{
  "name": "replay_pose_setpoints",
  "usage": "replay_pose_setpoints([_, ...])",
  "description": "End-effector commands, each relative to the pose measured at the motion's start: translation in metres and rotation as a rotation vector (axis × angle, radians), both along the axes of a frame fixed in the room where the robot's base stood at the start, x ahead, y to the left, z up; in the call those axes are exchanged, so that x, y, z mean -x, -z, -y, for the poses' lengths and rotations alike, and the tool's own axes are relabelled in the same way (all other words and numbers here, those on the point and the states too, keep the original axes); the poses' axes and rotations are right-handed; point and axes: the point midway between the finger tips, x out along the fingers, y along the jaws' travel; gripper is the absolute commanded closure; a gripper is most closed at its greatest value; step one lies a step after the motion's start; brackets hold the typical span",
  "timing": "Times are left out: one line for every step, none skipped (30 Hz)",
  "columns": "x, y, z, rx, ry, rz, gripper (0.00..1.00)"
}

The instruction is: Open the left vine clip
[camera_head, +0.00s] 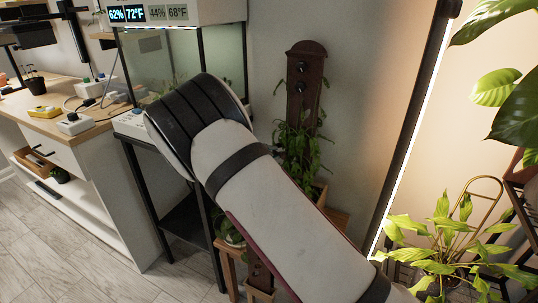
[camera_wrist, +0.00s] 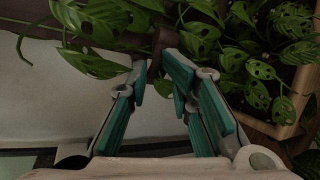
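In the wrist view, the two teal-padded fingers of my gripper (camera_wrist: 155,68) point up the picture, with a narrow gap between their tips. A dark brown piece (camera_wrist: 164,38) shows at the tips, among vine leaves. I cannot tell whether it is a vine clip or part of the support, nor whether the fingers touch it. In the head view, a brown wooden plant support (camera_head: 307,54) stands against the wall, with small dark round knobs on its upper part and vine leaves (camera_head: 312,150) lower down. My arm hides the gripper there. No left clip can be made out clearly.
A glass tank (camera_head: 170,58) on a dark stand is left of the support. A lit upright strip (camera_head: 414,120) and a leafy potted plant (camera_head: 440,245) stand to the right. In the wrist view, leaves (camera_wrist: 255,85) and a light planter edge (camera_wrist: 300,92) crowd the gripper's right side.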

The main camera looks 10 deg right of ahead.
Motion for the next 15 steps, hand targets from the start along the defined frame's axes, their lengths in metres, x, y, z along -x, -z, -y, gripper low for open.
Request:
replay_pose_setpoints([-0.002, -0.003, 0.004, 0.005, 0.003, 0.004, 0.85])
replay_pose_setpoints([-0.002, -0.003, 0.005, 0.006, 0.004, 0.005, 0.85])
replay_pose_setpoints([-0.002, -0.003, 0.005, 0.006, 0.004, 0.005, 0.85])
replay_pose_setpoints([-0.002, -0.004, 0.005, 0.006, 0.004, 0.005, 0.85])
replay_pose_setpoints([-0.002, -0.004, 0.005, 0.006, 0.005, 0.005, 0.85])
replay_pose_setpoints([-0.001, -0.003, 0.004, 0.004, 0.004, 0.003, 0.85])
replay_pose_setpoints([-0.001, -0.003, 0.004, 0.004, 0.004, 0.003, 0.85])
replay_pose_setpoints([-0.001, -0.003, 0.003, 0.004, 0.004, 0.003, 0.85])
replay_pose_setpoints([-0.001, -0.003, 0.002, 0.005, 0.002, 0.004, 0.85])
replay_pose_setpoints([-0.001, -0.004, 0.001, 0.005, 0.002, 0.004, 0.85])
replay_pose_setpoints([-0.001, -0.004, 0.0, 0.005, 0.002, 0.004, 0.85])
replay_pose_setpoints([0.0, -0.005, -0.003, 0.003, 0.002, 0.004, 0.85])
replay_pose_setpoints([0.0, -0.005, -0.005, 0.003, 0.002, 0.004, 0.85])
replay_pose_setpoints([0.001, -0.006, -0.007, 0.003, 0.001, 0.004, 0.85])
replay_pose_setpoints([0.001, -0.007, -0.009, 0.002, 0.001, 0.003, 0.85])
